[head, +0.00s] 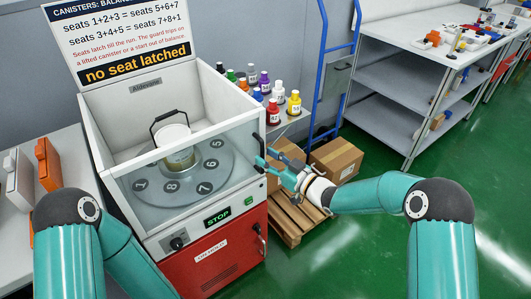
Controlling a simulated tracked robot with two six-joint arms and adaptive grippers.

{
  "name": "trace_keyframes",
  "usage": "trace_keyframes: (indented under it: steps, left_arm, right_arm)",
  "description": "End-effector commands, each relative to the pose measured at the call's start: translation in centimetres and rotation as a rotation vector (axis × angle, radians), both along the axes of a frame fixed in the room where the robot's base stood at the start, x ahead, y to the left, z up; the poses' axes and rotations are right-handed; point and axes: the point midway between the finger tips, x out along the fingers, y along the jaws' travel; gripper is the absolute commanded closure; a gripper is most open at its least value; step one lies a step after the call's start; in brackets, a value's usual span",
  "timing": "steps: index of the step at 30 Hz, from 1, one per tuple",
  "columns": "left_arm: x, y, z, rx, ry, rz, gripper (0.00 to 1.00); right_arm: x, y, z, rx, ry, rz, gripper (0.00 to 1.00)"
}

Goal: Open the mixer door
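The mixer (215,115) is a white cabinet with a clear front door (185,180), which looks closed. A dark upright handle (257,143) is on the door's right edge. Through the door I see a grey turntable with numbered seats and a white canister (175,145) with a black bail handle. My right gripper (265,157) is just right of the door edge, at the handle.
A sign above the mixer reads "no seat latched", and a green display (217,217) reads "STOP". Colored bottles (273,111) stand behind on the right. Cardboard boxes (335,158) on a pallet (292,222) sit near my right gripper. A blue hand truck (320,75) stands behind.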

Motion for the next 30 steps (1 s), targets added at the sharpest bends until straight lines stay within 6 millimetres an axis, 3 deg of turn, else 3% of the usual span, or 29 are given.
trace_keyframes:
  steps: [6,16,23,30]
  left_arm:
    - [0.0,0.0,0.3,0.0,0.0,0.0,0.0]
    - [0.0,0.0,0.3,0.0,0.0,0.0,0.0]
    - [0.0,0.0,0.3,0.0,0.0,0.0,0.0]
    - [0.0,0.0,0.3,0.0,0.0,0.0,0.0]
  right_arm:
    - [1.5,1.6,0.0,0.0,0.0,0.0,0.61]
    - [1.7,1.8,0.0,0.0,0.001,-0.001,0.61]
    - [1.7,1.7,0.0,0.0,0.001,-0.001,0.98]
    - [1.7,1.7,0.0,0.0,0.001,-0.003,1.0]
